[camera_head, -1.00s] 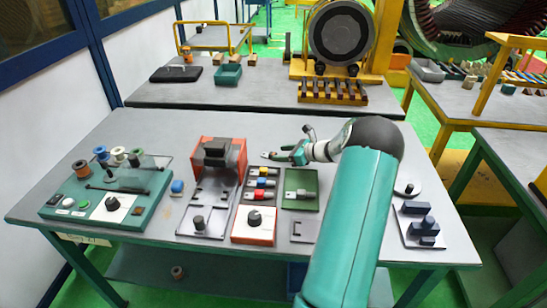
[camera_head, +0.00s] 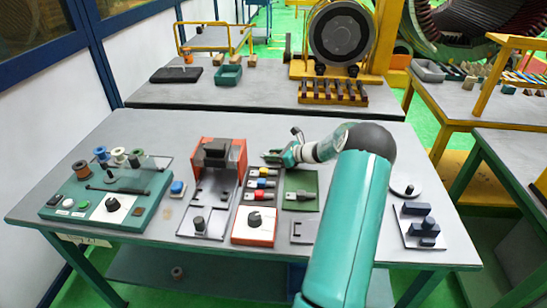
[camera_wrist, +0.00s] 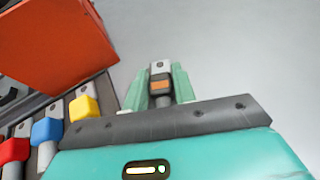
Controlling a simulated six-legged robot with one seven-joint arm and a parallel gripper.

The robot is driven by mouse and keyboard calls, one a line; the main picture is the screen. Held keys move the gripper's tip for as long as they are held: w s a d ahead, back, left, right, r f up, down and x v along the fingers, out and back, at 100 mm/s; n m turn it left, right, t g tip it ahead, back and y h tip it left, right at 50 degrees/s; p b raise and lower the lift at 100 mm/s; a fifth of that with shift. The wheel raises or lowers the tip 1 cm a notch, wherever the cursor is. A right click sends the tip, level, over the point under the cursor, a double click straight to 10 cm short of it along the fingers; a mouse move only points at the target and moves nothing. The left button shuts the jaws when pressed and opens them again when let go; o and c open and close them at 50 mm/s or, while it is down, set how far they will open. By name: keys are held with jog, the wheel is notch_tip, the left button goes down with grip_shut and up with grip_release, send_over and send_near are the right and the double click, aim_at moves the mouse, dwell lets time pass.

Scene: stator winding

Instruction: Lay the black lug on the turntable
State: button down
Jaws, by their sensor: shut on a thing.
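My gripper (camera_head: 280,158) is shut on the black lug (camera_wrist: 161,68) and holds it over the bench, behind the lug rack. In the wrist view the lug sits between the two pale green fingers of my gripper (camera_wrist: 166,76). It has a grey metal tip and a dark sleeve with an orange patch. In the head view it is too small to make out well. A small round grey disc with a dark knob, which looks like the turntable (camera_head: 401,191), is on the right of the bench, right of my arm. My gripper is well apart from it.
The lug rack (camera_head: 251,209) holds red, blue and yellow lugs, left of a green board (camera_head: 313,180). A red press (camera_head: 237,145) stands close to the left of my gripper. A plate with dark blue blocks (camera_head: 411,210) lies in front of the disc. The bench's back strip is clear.

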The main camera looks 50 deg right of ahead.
jog(key=shift+r, duration=0.45)
notch_tip(320, 180, up, 2)
jog(key=shift+r, duration=0.1)
jog(key=s+a+r, duration=0.9)
jog(key=s+r, duration=0.1)
jog(key=shift+s+a, duration=0.15)
jog(key=shift+s, duration=0.1)
jog(key=shift+f, duration=0.1)
